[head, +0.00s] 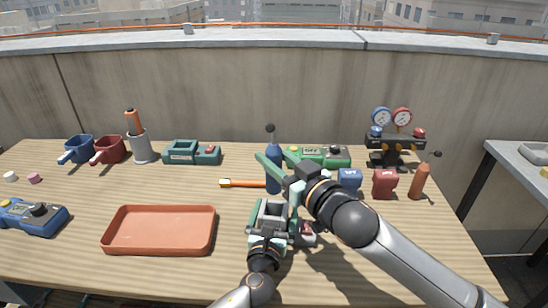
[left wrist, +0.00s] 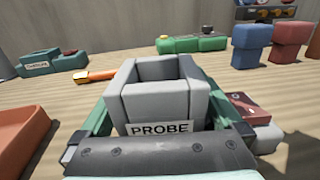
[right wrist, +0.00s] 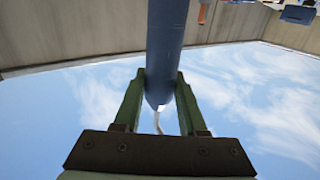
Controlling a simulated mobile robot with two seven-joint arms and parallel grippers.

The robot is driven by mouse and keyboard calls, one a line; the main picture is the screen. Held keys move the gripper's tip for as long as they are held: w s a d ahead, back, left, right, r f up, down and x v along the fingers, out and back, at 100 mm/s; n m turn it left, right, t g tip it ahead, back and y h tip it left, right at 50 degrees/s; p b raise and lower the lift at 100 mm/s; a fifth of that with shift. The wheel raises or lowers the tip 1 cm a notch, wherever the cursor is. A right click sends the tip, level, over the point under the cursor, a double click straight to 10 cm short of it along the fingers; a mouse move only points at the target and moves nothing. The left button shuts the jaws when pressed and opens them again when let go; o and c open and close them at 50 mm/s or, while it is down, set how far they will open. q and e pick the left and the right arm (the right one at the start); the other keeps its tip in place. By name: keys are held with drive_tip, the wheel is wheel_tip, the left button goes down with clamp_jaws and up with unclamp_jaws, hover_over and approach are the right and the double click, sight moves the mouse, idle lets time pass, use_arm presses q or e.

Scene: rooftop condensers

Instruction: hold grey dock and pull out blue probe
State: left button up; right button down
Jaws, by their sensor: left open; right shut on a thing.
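The grey dock (head: 272,208) stands near the middle front of the table. In the left wrist view the dock (left wrist: 160,105) has a PROBE label and an open square top with no probe showing in it. My left gripper (head: 270,220) is open, with its green fingers on both sides of the dock; whether they touch it is unclear. The blue probe (head: 273,180) is upright, dark tip up, above and behind the dock. My right gripper (head: 277,176) is shut on it. In the right wrist view the probe (right wrist: 167,45) runs between the green fingers (right wrist: 158,95).
An orange tray (head: 160,251) lies left of the dock. A red-and-grey block (left wrist: 260,120) sits close to the dock's right.

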sight(275, 144)
drive_tip(key=shift+r, duration=0.1)
use_arm(q)
drive_tip(key=shift+s+a+r, duration=0.1)
drive_tip(key=shift+s, duration=0.25)
use_arm(e)
drive_tip(key=shift+r, duration=0.25)
use_arm(q)
drive_tip(key=s+p, duration=0.1)
drive_tip(key=s, duration=0.1)
drive_tip(key=s+p, duration=0.1)
drive_tip(key=s, duration=0.1)
drive_tip(key=s+a+p, duration=0.1)
drive_tip(key=s, duration=0.2)
use_arm(e)
wheel_tip(275, 144, up, 3)
drive_tip(key=shift+f, duration=0.15)
use_arm(q)
drive_tip(key=shift+s, duration=0.6)
